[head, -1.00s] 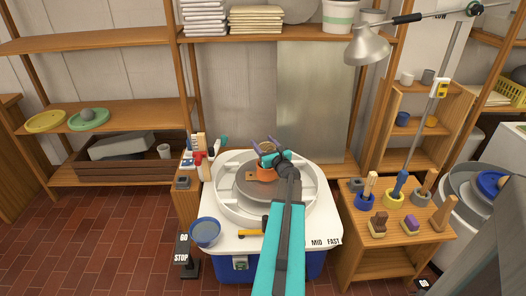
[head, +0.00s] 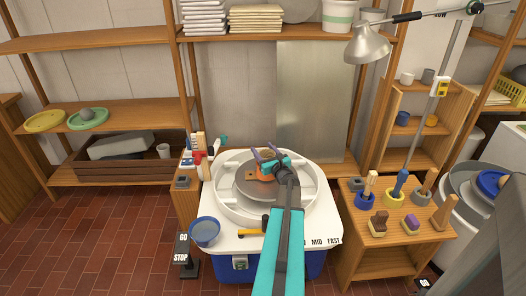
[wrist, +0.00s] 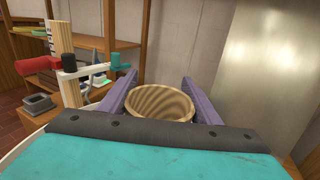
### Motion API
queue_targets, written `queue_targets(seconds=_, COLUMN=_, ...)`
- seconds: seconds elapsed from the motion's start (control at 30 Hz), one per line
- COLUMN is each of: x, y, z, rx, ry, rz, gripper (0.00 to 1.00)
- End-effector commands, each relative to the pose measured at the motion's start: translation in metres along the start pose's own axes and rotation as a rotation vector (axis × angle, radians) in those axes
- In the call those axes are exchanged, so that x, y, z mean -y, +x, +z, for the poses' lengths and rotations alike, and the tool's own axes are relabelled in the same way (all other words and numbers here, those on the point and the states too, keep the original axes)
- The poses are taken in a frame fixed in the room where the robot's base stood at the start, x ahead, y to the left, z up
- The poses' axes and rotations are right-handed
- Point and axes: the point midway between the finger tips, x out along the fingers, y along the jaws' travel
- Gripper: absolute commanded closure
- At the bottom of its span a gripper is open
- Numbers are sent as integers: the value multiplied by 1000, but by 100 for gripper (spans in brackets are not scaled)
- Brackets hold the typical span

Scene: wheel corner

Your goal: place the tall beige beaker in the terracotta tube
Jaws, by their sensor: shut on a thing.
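The tall beige beaker (wrist: 160,103) is between the two purple fingers of my gripper (wrist: 158,84) in the wrist view. Its round open mouth faces up and shows ribbed inner walls. In the head view my gripper (head: 265,152) is shut on the beaker (head: 267,156), over the middle of the potter's wheel. The terracotta tube (head: 262,175) shows as an orange patch on the wheel, just below my gripper and mostly hidden by it. I cannot tell how far the beaker's lower end is inside the tube.
The grey wheel head (head: 245,188) sits in a white splash pan (head: 222,203). A blue bowl (head: 205,232) stands at the front left. A tool rack (head: 200,150) is close on the left. A wooden stand (head: 362,222) with several tools is on the right, beneath a lamp (head: 368,48).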

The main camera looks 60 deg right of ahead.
Motion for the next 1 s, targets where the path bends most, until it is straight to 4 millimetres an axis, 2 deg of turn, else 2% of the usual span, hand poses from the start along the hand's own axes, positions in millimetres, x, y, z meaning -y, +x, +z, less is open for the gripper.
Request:
queue_targets(seconds=0.53, x=0, y=0, z=-7, rx=1, ry=0, rz=0, gripper=70)
queue_targets(seconds=0.57, x=0, y=0, z=-8, rx=0, ry=0, rz=0, gripper=38)
queue_targets(seconds=0.63, x=0, y=0, z=-8, rx=0, ry=0, rz=0, gripper=26)
queue_targets(seconds=1.0, x=0, y=0, z=-7, rx=0, ry=0, rz=0, gripper=24)
